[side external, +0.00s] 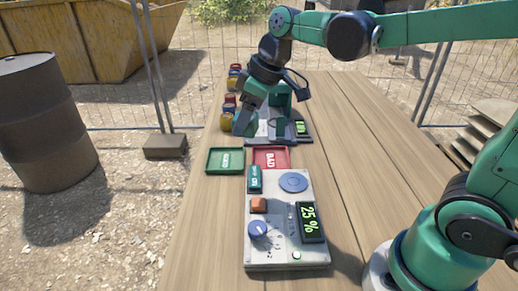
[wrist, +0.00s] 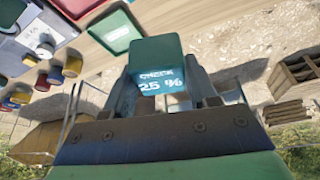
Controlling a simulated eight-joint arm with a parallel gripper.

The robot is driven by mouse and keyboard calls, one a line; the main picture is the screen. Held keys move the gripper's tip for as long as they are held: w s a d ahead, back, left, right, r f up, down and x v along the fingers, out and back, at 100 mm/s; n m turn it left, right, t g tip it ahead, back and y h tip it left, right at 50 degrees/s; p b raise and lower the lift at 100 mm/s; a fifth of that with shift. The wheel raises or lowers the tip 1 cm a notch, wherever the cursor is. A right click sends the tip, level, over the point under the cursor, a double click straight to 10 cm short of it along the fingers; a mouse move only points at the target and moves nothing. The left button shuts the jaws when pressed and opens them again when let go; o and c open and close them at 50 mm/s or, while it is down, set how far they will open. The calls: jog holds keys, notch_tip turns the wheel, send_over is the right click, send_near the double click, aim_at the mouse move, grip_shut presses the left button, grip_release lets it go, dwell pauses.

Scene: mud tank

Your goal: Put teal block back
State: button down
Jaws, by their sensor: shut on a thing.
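The teal block (wrist: 157,62), with white lettering "CHECK 25 %" on its face, sits between the two fingers of my gripper (wrist: 165,92) in the wrist view. My gripper is shut on it. In the side view my gripper (side external: 246,115) points down and left, and the teal block (side external: 241,124) shows at its end, near the table's left edge beside the coloured pots. It appears to be held above the table; the exact height is hard to tell. A teal label-like piece (side external: 254,178) lies at the top left of the grey panel (side external: 272,225).
A green tray (side external: 225,160) and a red tray (side external: 271,158) marked "BAD" lie behind the panel, whose display (side external: 312,222) reads 25 %. A second device (side external: 302,129) with a green display stands farther back. Several coloured pots (side external: 227,121) line the left edge. The table's right side is clear.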

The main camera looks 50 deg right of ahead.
jog(key=a+f+n, duration=0.2)
jog(key=a+f, duration=0.7)
jog(key=a, duration=0.1)
send_over(203, 220)
jog(key=shift+y, duration=0.4)
jog(key=shift+s+d+f, duration=0.15)
jog(key=shift+f, duration=0.7)
jog(key=shift+s+d+f, duration=0.15)
jog(key=shift+f, duration=0.65)
jog(key=shift+s+d+f, duration=0.15)
jog(key=shift+f, duration=0.7)
jog(key=shift+f, duration=1.15)
grip_release()
notch_tip(203, 220, up, 8)
jog(key=shift+f, duration=0.25)
